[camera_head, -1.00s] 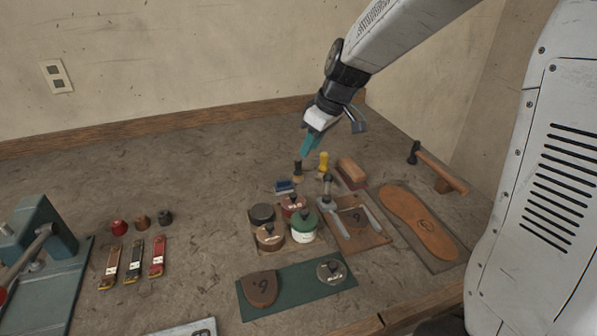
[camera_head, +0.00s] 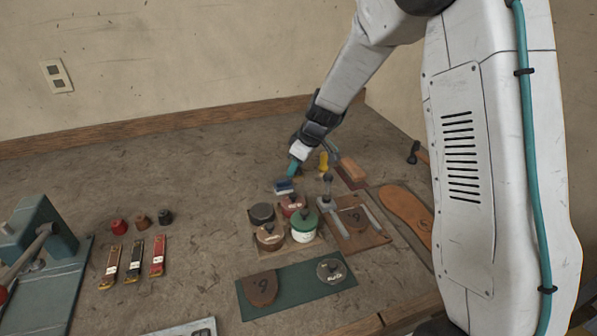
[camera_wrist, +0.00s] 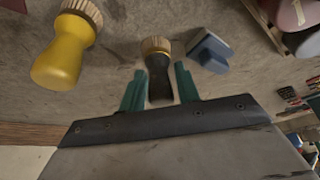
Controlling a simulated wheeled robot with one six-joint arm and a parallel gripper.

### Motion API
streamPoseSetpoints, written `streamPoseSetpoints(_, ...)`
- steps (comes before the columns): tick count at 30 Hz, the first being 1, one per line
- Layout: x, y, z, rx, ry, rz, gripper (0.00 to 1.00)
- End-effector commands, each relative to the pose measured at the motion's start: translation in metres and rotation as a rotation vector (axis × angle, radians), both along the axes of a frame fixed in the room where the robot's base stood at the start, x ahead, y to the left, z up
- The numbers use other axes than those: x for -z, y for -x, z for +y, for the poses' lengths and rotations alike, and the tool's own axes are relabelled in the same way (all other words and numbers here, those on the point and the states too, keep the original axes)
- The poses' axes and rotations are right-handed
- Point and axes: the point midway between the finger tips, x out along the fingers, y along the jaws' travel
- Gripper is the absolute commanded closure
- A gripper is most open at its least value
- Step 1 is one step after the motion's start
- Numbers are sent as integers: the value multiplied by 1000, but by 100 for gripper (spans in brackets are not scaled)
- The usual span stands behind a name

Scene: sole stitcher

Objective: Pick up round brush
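A round brush with a dark handle, a brass collar and tan bristles (camera_wrist: 158,70) stands in the wrist view between the two teal fingers of my gripper (camera_wrist: 160,88). The fingers are apart, one on each side of the dark handle, with a gap visible on both sides. A second round brush with a yellow handle (camera_wrist: 62,55) stands to its left, outside the fingers. In the head view my gripper (camera_head: 293,169) is low over the table and hides the dark brush. The yellow brush (camera_head: 323,163) shows just right of it.
A small blue block (camera_head: 284,187) sits close beside the gripper. A wooden block brush (camera_head: 352,169), a tray with tools (camera_head: 370,236) and several jars, including a green-lidded one (camera_head: 303,224), stand nearby.

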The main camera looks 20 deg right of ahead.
Motion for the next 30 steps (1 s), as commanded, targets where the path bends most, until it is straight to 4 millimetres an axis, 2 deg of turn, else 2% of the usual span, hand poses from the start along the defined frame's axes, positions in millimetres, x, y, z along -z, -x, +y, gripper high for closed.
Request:
streamPoseSetpoints(6,1,0,1,-1,0,0,68)
streamPoseSetpoints(9,0,0,1,0,0,0,96)
streamPoseSetpoints(10,0,0,1,0,0,0,100)
streamPoseSetpoints(20,-4,0,0,-1,0,-1,100)
streamPoseSetpoints(23,-17,0,0,-1,0,-3,100)
streamPoseSetpoints(30,-67,-1,1,-1,-1,-3,100)
